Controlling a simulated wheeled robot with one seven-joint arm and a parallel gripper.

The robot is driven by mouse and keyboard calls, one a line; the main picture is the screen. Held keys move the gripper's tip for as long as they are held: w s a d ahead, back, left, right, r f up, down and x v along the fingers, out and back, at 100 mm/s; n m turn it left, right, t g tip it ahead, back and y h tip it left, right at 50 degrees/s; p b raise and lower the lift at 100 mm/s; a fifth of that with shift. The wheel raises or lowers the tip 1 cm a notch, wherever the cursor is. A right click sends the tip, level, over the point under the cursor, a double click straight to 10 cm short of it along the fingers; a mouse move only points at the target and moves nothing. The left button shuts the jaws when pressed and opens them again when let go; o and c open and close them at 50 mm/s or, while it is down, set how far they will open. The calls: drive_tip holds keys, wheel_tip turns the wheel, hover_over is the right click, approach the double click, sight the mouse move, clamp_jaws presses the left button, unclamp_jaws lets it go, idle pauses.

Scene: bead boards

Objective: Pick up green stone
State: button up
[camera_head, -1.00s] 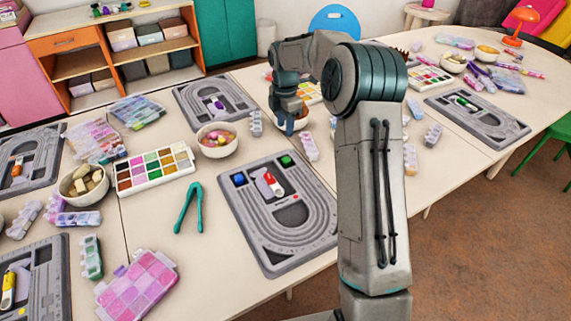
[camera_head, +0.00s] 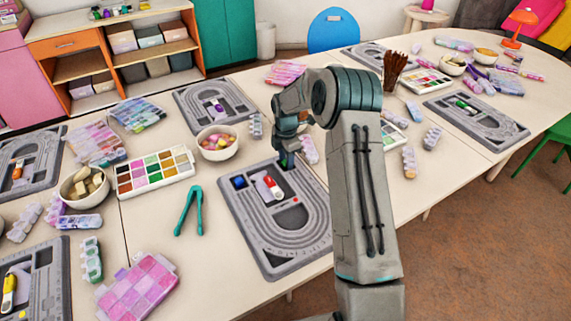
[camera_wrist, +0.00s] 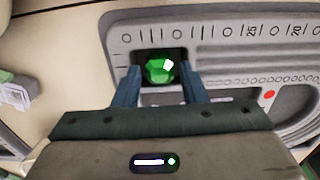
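The green stone (camera_wrist: 160,68) lies in a dark square recess at the corner of the grey bead board (camera_wrist: 220,35). In the wrist view my gripper (camera_wrist: 160,84) is open, with one finger on each side of the stone's near part. I cannot tell whether the fingers touch it. In the head view my gripper (camera_head: 287,158) is low over the far right corner of the bead board (camera_head: 262,240), and it mostly hides the stone there.
A blue stone (camera_head: 239,182) and a red-and-white item (camera_head: 272,187) are on the same board. A paint palette (camera_head: 152,170), a bowl of beads (camera_head: 217,142) and teal tweezers (camera_head: 188,210) lie to the left. A bead box (camera_head: 310,148) stands close to my gripper's right.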

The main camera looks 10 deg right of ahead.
drive_tip(key=shift+s+f, duration=0.2)
drive_tip(key=shift+f, duration=0.2)
drive_tip(key=shift+s, duration=0.1)
drive_tip(key=c, duration=0.7)
